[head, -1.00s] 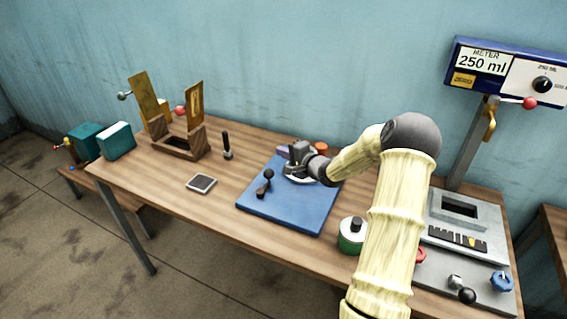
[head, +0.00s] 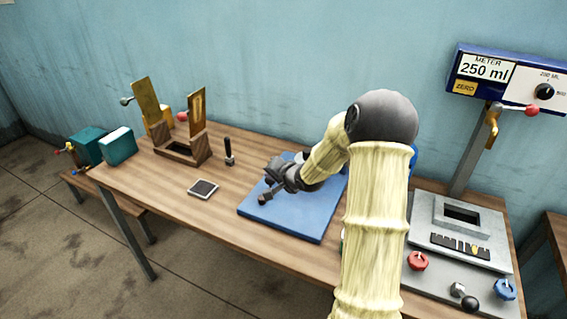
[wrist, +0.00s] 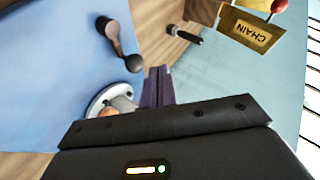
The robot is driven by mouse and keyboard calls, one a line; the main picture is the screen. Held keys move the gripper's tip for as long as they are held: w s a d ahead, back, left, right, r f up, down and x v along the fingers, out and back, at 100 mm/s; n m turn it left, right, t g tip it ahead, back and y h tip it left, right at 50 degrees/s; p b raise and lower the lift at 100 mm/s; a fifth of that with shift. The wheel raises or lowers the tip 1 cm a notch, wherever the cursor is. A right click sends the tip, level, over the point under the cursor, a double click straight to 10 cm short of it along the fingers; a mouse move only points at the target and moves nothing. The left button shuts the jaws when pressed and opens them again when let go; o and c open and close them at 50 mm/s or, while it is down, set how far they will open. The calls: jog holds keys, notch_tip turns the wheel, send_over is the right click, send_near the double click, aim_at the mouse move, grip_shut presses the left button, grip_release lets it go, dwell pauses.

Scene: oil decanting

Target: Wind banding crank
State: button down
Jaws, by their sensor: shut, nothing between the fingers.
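A dark crank (head: 264,198) with rounded ends stands on the blue mat (head: 300,226); my gripper partly covers it in the head view. In the wrist view the crank (wrist: 117,40) shows whole, up and left of my fingers and apart from them. My gripper (head: 272,172) is over the left part of the mat, beside the crank. Its purple fingers (wrist: 158,84) are shut together and empty. A pale round disc (wrist: 108,98) lies left of the fingers, partly hidden by the gripper body.
A wooden stand with brass plates (head: 182,145), a dark upright handle (head: 229,152) and a small framed pad (head: 203,188) are left of the mat. A grey fixture (head: 460,235) with red and blue knobs is at the right. The table front left is clear.

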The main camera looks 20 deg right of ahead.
jog(key=s+a+n+g+h, duration=0.1)
jog(key=s+a+n+g, duration=0.2)
jog(key=s, duration=0.6)
jog(key=s+a+r+n+g, duration=0.1)
jog(key=s+a+n+g, duration=0.1)
jog(key=s, duration=0.8)
jog(key=s+a+n+g+h, duration=0.1)
jog(key=s+a+n+g, duration=0.2)
jog(key=s, duration=0.7)
jog(key=shift+s+a+r+n+g+h, duration=0.3)
jog(key=shift+a+n, duration=0.7)
jog(key=shift+a, duration=0.2)
jog(key=c, duration=2.2)
grip_release()
